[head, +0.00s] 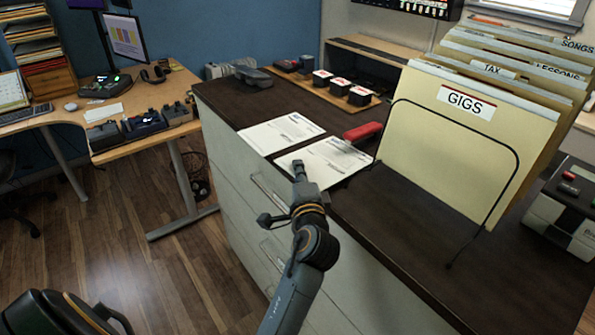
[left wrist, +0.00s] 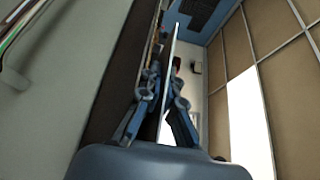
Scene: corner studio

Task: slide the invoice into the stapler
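The invoice (head: 326,158), a white printed sheet, is at the front edge of the dark cabinet top. In the left wrist view it shows nearly edge-on as a thin pale strip (left wrist: 169,72) between the fingers. My left gripper (head: 299,171) is shut on its near left edge. The red stapler (head: 363,131) is at the sheet's far right corner. I cannot tell whether the paper is between its jaws. My right gripper is not in view.
A second printed sheet (head: 281,132) lies just left of the invoice. A wire rack with tan folders (head: 470,128) stands close on the right. Behind are a tray with small dark boxes (head: 341,85) and a grey device (head: 246,75). The cabinet top in front of the rack is clear.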

